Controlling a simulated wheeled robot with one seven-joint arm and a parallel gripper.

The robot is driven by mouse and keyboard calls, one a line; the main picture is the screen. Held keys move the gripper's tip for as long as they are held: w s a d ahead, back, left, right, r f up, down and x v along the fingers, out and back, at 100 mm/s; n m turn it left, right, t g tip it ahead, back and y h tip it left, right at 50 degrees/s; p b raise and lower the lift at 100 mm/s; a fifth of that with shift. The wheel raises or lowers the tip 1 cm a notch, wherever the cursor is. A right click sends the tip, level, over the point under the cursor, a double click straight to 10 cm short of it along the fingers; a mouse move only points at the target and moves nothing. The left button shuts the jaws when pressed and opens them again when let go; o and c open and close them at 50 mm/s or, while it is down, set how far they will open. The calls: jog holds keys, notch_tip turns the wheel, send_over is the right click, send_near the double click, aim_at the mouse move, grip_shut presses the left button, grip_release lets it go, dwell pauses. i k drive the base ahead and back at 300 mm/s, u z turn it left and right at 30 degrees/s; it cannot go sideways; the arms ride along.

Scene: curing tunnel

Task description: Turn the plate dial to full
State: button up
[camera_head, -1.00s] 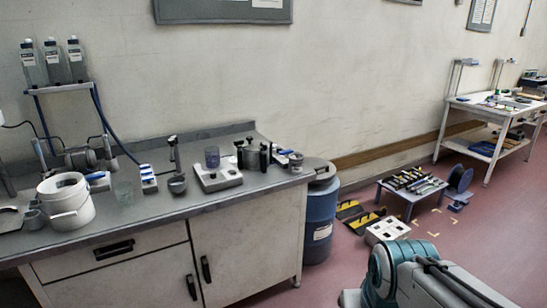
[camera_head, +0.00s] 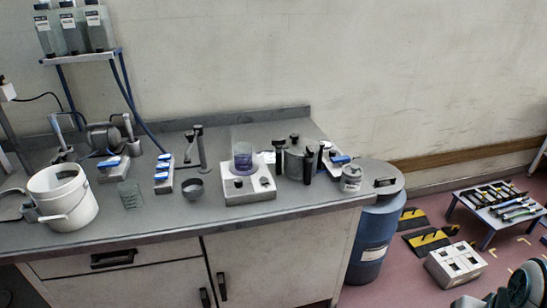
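A white plate unit (camera_head: 250,198) stands on the grey bench, right of the middle. Part of my own arm, grey and teal, shows at the bottom right corner. My gripper is not in view.
A dark cup (camera_head: 193,189) stands left of the plate unit; a lidded pot (camera_head: 294,162) and a small jar (camera_head: 351,178) stand to its right. A white bucket (camera_head: 62,197) is at the left. A blue drum (camera_head: 371,235) stands beyond the bench's right end.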

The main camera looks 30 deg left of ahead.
aim_at(238, 182)
jog(key=u, duration=0.5)
jog(key=i, duration=0.85)
jog(key=u, duration=1.3)
jog(key=i, duration=0.35)
jog(key=u, duration=0.2)
